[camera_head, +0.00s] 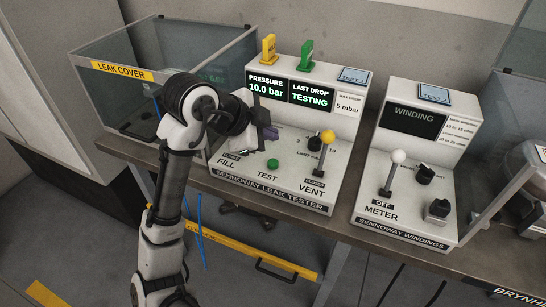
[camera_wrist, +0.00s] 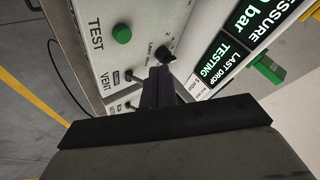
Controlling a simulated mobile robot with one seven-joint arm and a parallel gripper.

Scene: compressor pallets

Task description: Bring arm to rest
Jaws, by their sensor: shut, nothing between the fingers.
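My arm (camera_head: 168,220) rises from the bottom of the head view, bends at its top and reaches right over the left part of the leak tester (camera_head: 290,175). My gripper (camera_head: 266,131) is in front of the tester's face, near the FILL side; its fingertips are small and partly hidden there. In the wrist view the dark fingers (camera_wrist: 158,82) are together with nothing held, in front of the tester panel. Whether they touch the panel cannot be told. The tester reads 10.0 bar and TESTING. The yellow-knobbed VENT lever (camera_head: 326,142) stands right of the gripper.
The glass leak cover (camera_head: 150,60) stands behind and left of my arm. The windings tester (camera_head: 412,170) with a white-knobbed lever (camera_head: 396,162) is to the right. Yellow (camera_head: 268,48) and green (camera_head: 306,55) tags stand on the leak tester. Open floor lies at lower left.

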